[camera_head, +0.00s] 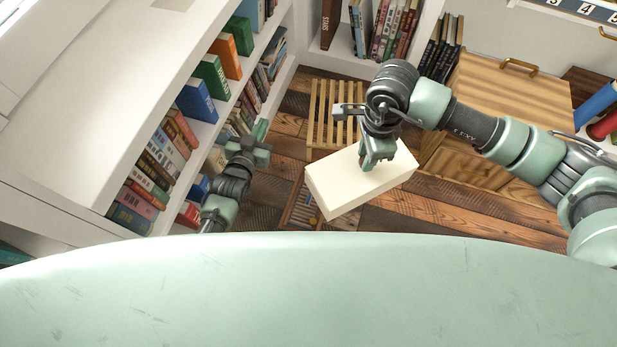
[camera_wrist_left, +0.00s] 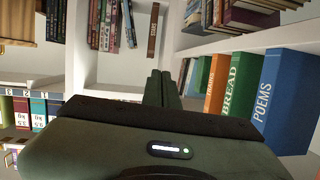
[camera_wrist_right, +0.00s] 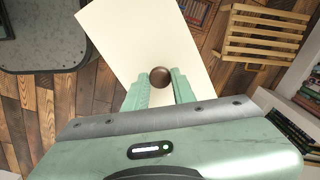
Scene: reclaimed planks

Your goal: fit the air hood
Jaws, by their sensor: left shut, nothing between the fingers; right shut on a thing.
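The air hood appears to be the cream rectangular box (camera_head: 350,190), with a round brown knob (camera_wrist_right: 160,77) on its top face. My right gripper (camera_head: 372,158) is shut on this knob and the box appears held above the plank floor, slightly tilted in the head view. Its cream top also fills the middle of the right wrist view (camera_wrist_right: 125,40). My left gripper (camera_head: 262,130) is shut and empty beside the left bookshelf; its closed fingers show in the left wrist view (camera_wrist_left: 160,88). The box hides part of the floor beneath.
A slatted wooden piece (camera_head: 322,118) lies on the floor behind the box. A framed item with coloured contents (camera_head: 301,207) is partly covered by the box. Bookshelves (camera_head: 165,95) stand left and behind; a wooden drawer cabinet (camera_head: 505,90) stands right.

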